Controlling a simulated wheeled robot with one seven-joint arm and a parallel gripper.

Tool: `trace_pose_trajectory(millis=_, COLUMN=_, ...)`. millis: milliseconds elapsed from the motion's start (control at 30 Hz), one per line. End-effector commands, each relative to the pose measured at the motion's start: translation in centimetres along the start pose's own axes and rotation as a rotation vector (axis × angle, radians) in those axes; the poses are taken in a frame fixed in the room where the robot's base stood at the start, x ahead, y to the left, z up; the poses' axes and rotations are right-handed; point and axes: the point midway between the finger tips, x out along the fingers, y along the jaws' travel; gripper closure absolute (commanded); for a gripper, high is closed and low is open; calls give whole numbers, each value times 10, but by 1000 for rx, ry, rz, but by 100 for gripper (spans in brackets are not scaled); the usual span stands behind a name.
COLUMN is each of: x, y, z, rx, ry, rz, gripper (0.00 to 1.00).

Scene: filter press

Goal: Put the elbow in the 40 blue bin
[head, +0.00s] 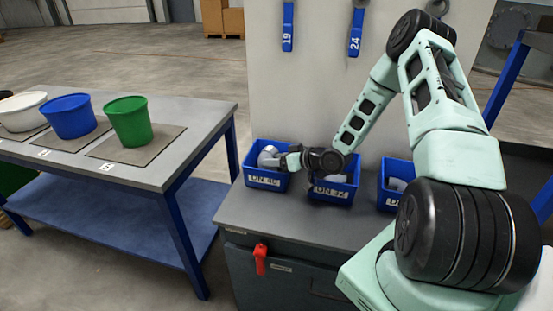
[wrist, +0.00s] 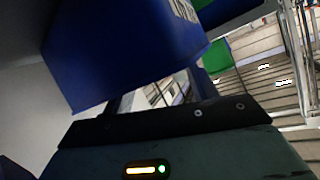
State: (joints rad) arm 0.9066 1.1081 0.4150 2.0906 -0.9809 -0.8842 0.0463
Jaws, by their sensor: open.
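The blue bin labelled DN 40 (head: 264,180) stands at the left end of the grey cabinet top. A rounded pale grey piece (head: 268,153), which looks like the elbow, shows inside its rim. My gripper (head: 284,161) is open at the right side of this bin, its tips at rim height by the grey piece. I cannot tell whether they touch it. In the wrist view, a blue bin wall (wrist: 125,50) fills the upper part, its label cut off. My gripper (wrist: 160,95) shows below it, with its fingertips largely hidden and no elbow visible between them.
The DN 32 bin (head: 331,194) stands close to the right, under my wrist, with pale parts inside. Another blue bin (head: 391,198) is further right. A table (head: 190,160) with white, blue and green buckets is left, across a gap.

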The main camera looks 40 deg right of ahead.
Motion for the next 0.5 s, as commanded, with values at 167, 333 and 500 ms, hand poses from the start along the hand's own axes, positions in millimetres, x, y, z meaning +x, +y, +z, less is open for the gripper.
trace_pose_trajectory(millis=167, x=-29, y=2, z=1, rx=8, ry=-12, rz=9, gripper=37)
trace_pose_trajectory(millis=333, x=-68, y=1, z=-2, rx=5, ry=-8, rz=7, gripper=37)
trace_pose_trajectory(millis=500, x=-99, y=0, z=-4, rx=2, ry=-5, rz=5, gripper=37)
